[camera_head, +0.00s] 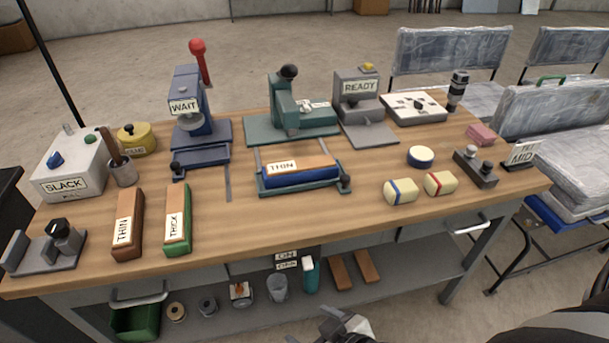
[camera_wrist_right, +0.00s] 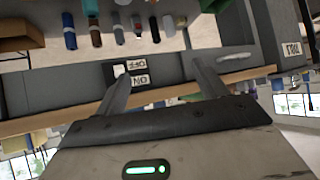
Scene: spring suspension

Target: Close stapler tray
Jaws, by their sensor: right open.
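The teal stapler (camera_head: 291,118) stands at the back middle of the wooden bench in the head view. Its tray (camera_head: 300,187) is pulled out toward the front on two rails, with a dark knob (camera_head: 345,183) at its right front corner. A block labelled THIN (camera_head: 315,163), brown on top and blue below, lies in the tray. My right gripper (camera_head: 343,326) is low at the bottom edge of the head view, in front of the bench and apart from the tray. In the right wrist view its two fingers (camera_wrist_right: 162,82) are spread with nothing between them. My left gripper is out of view.
A blue press labelled WAIT (camera_head: 186,105) stands left of the stapler, and a grey READY machine (camera_head: 360,88) right of it. Two cream rolls (camera_head: 400,191) lie right of the tray. Brown and green blocks (camera_head: 177,218) lie left. Bench top before the tray is clear.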

